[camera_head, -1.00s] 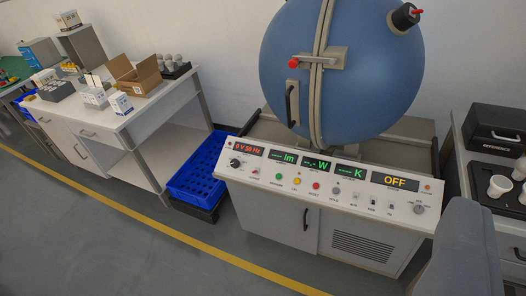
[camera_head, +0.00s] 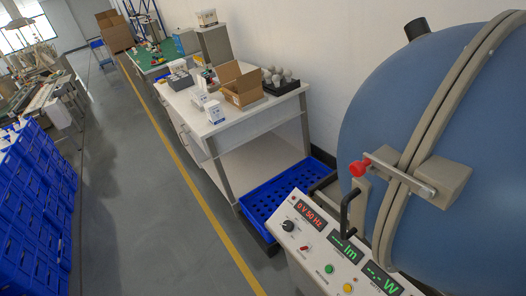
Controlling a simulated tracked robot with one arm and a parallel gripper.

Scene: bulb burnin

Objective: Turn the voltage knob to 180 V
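The voltage knob (camera_head: 288,226) is a small black round knob at the left end of the white control panel (camera_head: 315,254), low in the picture right of centre. Beside it, a red display (camera_head: 310,213) reads 0 V 50 Hz. The knob's pointer is too small to read. A small red switch (camera_head: 306,248) sits below the knob. Green displays marked lm (camera_head: 345,248) and W (camera_head: 383,279) follow along the panel. The panel's right part is cut off by the frame. My gripper is not in view.
The big blue sphere (camera_head: 440,140) with a red-knobbed latch (camera_head: 361,167) and black handle (camera_head: 350,208) rises over the panel. A blue crate (camera_head: 275,200) stands left of the panel beside a white workbench (camera_head: 216,127). Stacked blue crates (camera_head: 35,205) stand far left. Floor between is clear.

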